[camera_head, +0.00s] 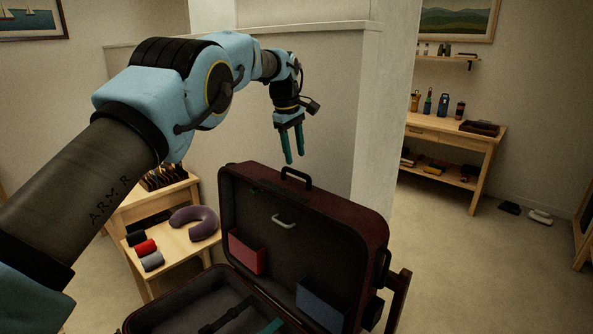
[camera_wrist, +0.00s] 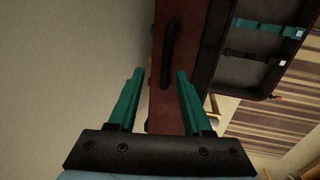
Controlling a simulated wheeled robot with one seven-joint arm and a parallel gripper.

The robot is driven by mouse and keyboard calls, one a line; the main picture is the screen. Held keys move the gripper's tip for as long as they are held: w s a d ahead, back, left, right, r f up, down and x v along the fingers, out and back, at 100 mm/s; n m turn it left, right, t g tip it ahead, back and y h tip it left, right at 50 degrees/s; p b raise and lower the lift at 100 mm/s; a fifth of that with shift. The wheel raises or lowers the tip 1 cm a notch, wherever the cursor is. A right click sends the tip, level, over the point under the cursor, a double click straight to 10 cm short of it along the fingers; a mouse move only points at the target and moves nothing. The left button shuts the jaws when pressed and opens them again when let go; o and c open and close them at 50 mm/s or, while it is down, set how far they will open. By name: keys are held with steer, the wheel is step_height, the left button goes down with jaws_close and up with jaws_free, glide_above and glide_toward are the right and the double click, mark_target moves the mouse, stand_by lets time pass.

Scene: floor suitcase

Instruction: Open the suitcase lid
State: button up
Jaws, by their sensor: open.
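The dark red suitcase stands with its lid (camera_head: 348,213) raised, close to upright, above the open base (camera_head: 172,316). The lid's dark inside faces the head camera, with a light inner handle (camera_head: 283,221) and a red and a blue pocket. A black carry handle (camera_head: 296,178) sits on the lid's top edge; it also shows in the wrist view (camera_wrist: 170,55).
A small wooden table (camera_head: 172,246) left of the suitcase holds a purple neck pillow (camera_head: 194,224) and rolled cloths. A pale wall (camera_head: 325,100) and pillar stand behind my gripper.

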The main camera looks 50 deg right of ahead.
steer(key=shift+a+r, duration=0.25)
steer(key=shift+r, duration=0.95)
steer(key=shift+a+r, duration=0.2)
steer(key=shift+r, duration=0.95)
steer(key=shift+w, duration=0.1)
steer(key=w+a+b, duration=0.1)
steer(key=w+a, duration=0.8)
steer(key=w, duration=0.1)
steer(key=w+a+f, duration=0.2)
steer(key=w+a, duration=0.2)
steer(key=a, duration=0.5)
steer(key=w+a+f+t, duration=0.1)
steer(key=w+a, duration=0.2)
steer(key=a, duration=0.6)
steer(key=w+a+f, duration=0.2)
steer(key=w+a, duration=0.2)
steer(key=a, duration=0.5)
steer(key=s+a+f, duration=0.2)
steer(key=s+a, duration=0.4)
steer(key=a, duration=0.4)
steer(key=s+a+f+y+b, duration=0.1)
steer(key=s+a+f, duration=0.2)
steer(key=s+a, duration=0.3)
steer(key=s+a+f+y, duration=0.1)
steer(key=s+a+f, duration=0.2)
steer(key=a, duration=1.2)
steer(key=s, duration=0.3)
steer(key=shift+s+m+t+b, duration=0.25)
steer(key=shift+m+t+b, duration=0.05)
steer(key=shift+t+b, duration=0.1)
